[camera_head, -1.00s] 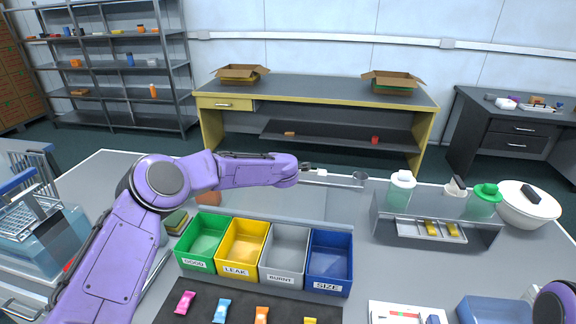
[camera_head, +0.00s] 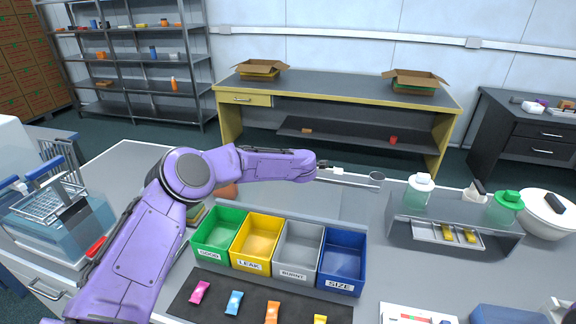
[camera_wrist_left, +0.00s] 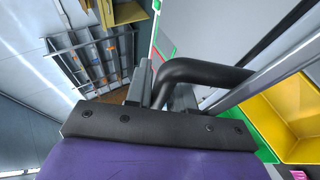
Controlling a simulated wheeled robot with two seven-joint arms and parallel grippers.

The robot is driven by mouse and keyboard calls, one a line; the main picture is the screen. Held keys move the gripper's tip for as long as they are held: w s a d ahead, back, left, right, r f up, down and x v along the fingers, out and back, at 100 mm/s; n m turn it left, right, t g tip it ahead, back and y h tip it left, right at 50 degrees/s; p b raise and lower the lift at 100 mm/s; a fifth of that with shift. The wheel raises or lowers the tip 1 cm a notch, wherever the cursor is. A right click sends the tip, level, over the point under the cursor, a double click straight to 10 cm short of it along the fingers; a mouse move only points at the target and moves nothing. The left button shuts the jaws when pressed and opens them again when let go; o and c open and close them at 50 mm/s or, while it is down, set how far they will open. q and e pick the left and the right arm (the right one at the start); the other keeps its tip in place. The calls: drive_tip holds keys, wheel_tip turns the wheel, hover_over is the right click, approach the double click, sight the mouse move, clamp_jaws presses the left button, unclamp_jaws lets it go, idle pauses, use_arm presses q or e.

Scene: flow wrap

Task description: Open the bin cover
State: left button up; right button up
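The bin cover (camera_head: 300,202) is a clear, greyish panel standing raised behind the row of bins, with a pale upper edge. The green (camera_head: 219,230), yellow (camera_head: 257,240), grey (camera_head: 298,247) and blue (camera_head: 342,258) bins stand uncovered and look empty. My left gripper (camera_head: 338,172) is at the cover's upper edge, behind and above the bins. In the left wrist view, the black curved handle (camera_wrist_left: 205,72) passes between the fingers (camera_wrist_left: 160,97), which appear closed on it. My right gripper is out of view.
A dark mat (camera_head: 250,302) with several coloured packets lies in front of the bins. A clear-sided stand (camera_head: 450,235) with bottles and a white bowl (camera_head: 545,215) are at right. A blue-grey machine (camera_head: 60,225) is at left.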

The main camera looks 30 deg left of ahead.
use_arm(q)
drive_tip(key=b+v, duration=0.4)
drive_tip(key=v, duration=0.6)
drive_tip(key=shift+s, duration=0.2)
drive_tip(key=shift+d, duration=0.1)
drive_tip(key=shift+d+r, duration=0.1)
drive_tip(key=shift+r, duration=0.05)
